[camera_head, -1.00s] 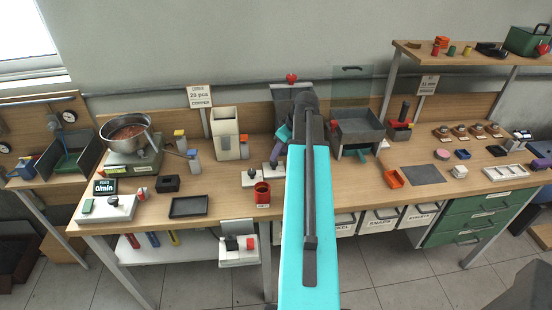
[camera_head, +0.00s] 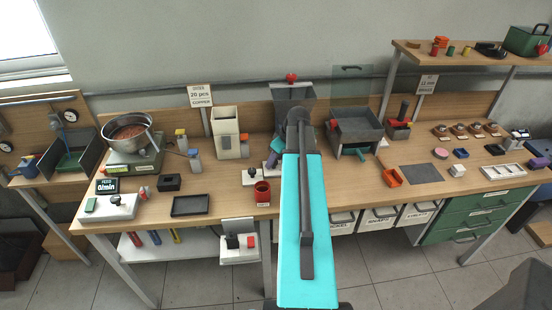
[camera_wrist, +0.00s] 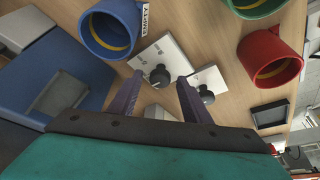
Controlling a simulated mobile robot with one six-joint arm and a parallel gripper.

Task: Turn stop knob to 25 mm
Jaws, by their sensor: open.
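Two black knobs sit on white plates on the wooden bench. In the wrist view, one knob (camera_wrist: 160,77) is between my gripper's fingertips (camera_wrist: 161,79). The second knob (camera_wrist: 206,94) is just right of the right finger. The plate markings are too small to read, so I cannot tell which is the stop knob or its setting. My gripper is open, with dark purple fingers; I cannot tell whether they touch the knob. In the head view, a white plate with a black knob (camera_head: 252,174) shows left of my arm, which hides much of the gripper.
In the wrist view, a blue cup (camera_wrist: 108,30), a green cup (camera_wrist: 275,65) and a red cup (camera_wrist: 262,52) stand close around the plates.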

